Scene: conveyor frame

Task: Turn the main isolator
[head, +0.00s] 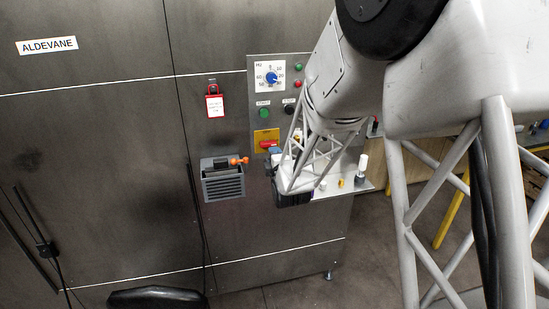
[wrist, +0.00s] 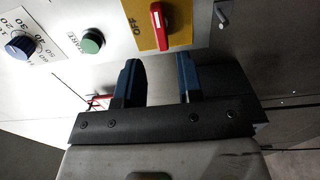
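The main isolator is a red handle (head: 269,145) on a yellow plate (head: 262,135), low on the grey control panel. In the wrist view the red handle (wrist: 158,27) lies lengthwise up the picture, with "OFF" lettered on the yellow plate (wrist: 140,12) to its left. My gripper (head: 274,154) is just below the plate in the head view. In the wrist view my gripper (wrist: 158,66) is open, its two blue-dark fingers apart with nothing between them. The handle is beyond the fingertips, roughly in line with the gap, and appears untouched.
A blue dial knob (head: 271,78), a green button (head: 264,112) and a black button (head: 289,109) sit above the isolator. To the left hang a red padlock and tag (head: 214,104) and a grey slotted holder (head: 223,184). A small shelf (head: 350,188) with items juts out right.

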